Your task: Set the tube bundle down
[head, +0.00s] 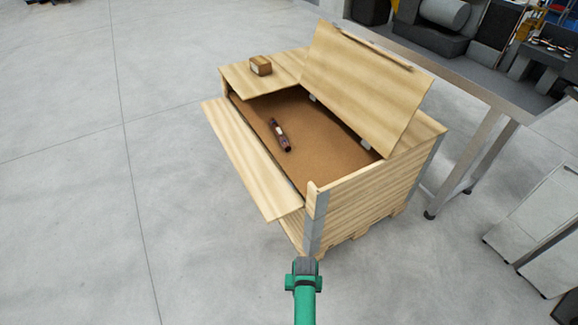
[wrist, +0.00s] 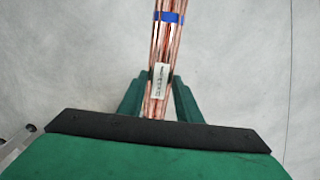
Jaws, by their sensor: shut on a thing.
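The tube bundle (wrist: 167,42) is a set of thin copper-coloured tubes with a blue band and a white label. It runs up out of the top of the wrist view. My gripper (wrist: 161,82) has its green fingers on either side of the bundle and is shut on it. Pale grey floor shows behind the bundle. In the head view my green arm is at the bottom centre, in front of the crate's near corner. The held bundle cannot be made out there.
A wooden crate (head: 365,205) stands ahead, its hinged lid (head: 355,80) raised and its front flap (head: 245,160) folded out. A dark reddish object (head: 281,135) lies inside. A small brown box (head: 260,65) sits on top. A metal-legged table (head: 490,145) is at right. The left floor is clear.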

